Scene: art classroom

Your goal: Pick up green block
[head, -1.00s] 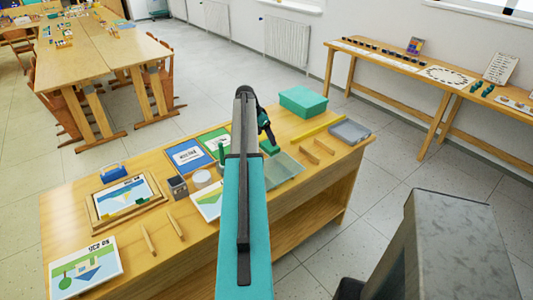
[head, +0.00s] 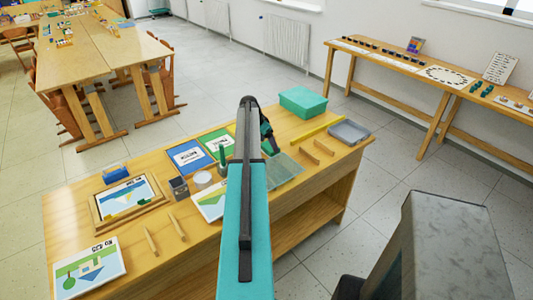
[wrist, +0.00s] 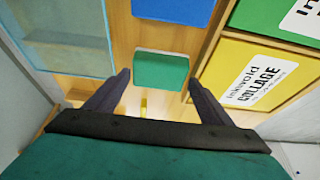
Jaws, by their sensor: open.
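My gripper (wrist: 157,78) is open, with one dark finger on each side of the block's near part. Nothing is held, and a gap shows between each finger and the block. A blue piece (wrist: 174,10) lies just beyond the block. In the head view my arm covers much of the work area and I cannot make out the green block; the dark gripper (head: 270,146) shows just right of the arm.
A yellow tray labelled COLLAGE (wrist: 232,70) stands close on the right in the wrist view, and a translucent teal sheet or tray (wrist: 62,35) on the left. A teal box (head: 303,101) and grey tray (head: 348,131) stand at the table's right end.

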